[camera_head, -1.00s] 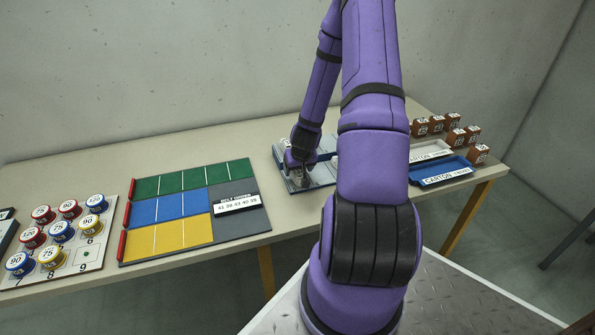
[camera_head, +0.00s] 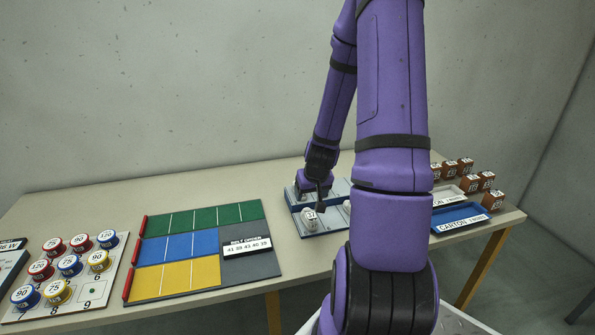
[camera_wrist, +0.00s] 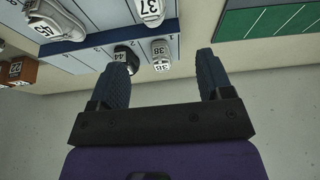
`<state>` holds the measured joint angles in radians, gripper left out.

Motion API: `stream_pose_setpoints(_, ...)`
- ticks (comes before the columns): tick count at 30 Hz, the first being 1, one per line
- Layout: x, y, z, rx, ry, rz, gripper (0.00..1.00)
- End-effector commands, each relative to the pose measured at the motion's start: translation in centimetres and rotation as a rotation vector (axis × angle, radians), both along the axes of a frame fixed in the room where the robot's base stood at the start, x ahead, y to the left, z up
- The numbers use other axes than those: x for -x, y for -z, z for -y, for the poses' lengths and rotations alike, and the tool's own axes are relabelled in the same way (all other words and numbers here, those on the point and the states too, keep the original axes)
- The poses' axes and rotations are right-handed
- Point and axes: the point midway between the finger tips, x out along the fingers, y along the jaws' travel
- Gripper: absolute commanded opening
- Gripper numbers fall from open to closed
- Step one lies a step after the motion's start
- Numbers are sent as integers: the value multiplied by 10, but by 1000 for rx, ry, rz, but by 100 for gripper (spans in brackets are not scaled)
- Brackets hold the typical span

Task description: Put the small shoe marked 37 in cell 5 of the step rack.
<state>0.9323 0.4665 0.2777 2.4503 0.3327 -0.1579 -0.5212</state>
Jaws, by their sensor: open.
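The small white shoe marked 37 (camera_head: 309,217) sits in the front left part of the step rack (camera_head: 326,231) in the head view; it also shows at the top edge of the wrist view (camera_wrist: 151,9), partly cut off. My gripper (camera_head: 319,202) is above and behind this shoe, apart from it. In the wrist view my gripper (camera_wrist: 165,62) is open, with nothing held between its fingers. A bare cell (camera_wrist: 103,22) lies beside shoe 37 in that view; its number is not readable. The arm hides part of the rack.
The rack also holds a larger shoe marked 45 (camera_wrist: 52,22), a dark shoe marked 44 (camera_wrist: 124,58) and a small pale shoe (camera_wrist: 161,56). A coloured board (camera_head: 195,248) stands to the left, blue and white trays (camera_head: 460,220) to the right. Bare table lies between board and rack.

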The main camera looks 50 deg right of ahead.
Motion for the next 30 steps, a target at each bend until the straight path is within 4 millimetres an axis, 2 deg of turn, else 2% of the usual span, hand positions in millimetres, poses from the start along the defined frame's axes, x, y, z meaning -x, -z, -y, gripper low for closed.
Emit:
stream_pose_setpoints(6, -21, -68, -47, 14, -114, 19, 73)
stream_pose_setpoints(14, -22, -150, -117, 21, -242, 28, 73)
stream_pose_setpoints(17, -14, -179, -144, 24, -285, 32, 73)
stream_pose_setpoints(23, 15, -231, -195, 29, -365, 39, 73)
stream_pose_setpoints(30, 68, -281, -244, 31, -446, 53, 73)
